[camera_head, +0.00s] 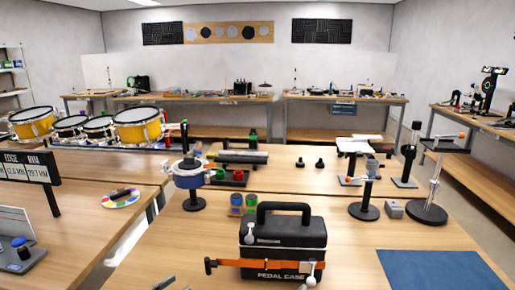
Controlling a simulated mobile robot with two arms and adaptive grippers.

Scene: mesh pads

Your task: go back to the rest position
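Two small grey tips, which look like my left gripper (174,284), show at the bottom edge with a gap between them and nothing visible in it. Light grey parts, perhaps my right gripper (311,279), show at the bottom edge by the right end of an orange strap (270,263). Whether they touch the strap, and how far they are apart, I cannot tell. The strap crosses the front of a black pedal case (284,236) with a raised handle, upright on the near table. The rest of both arms is out of view.
A blue mat (440,270) lies at the front right. Black-based stands (364,208) and a taller stand (428,210) are at the right. A round blue-and-white device (190,178) and coloured cups (244,203) stand behind the case. Drums (137,124) are at the left.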

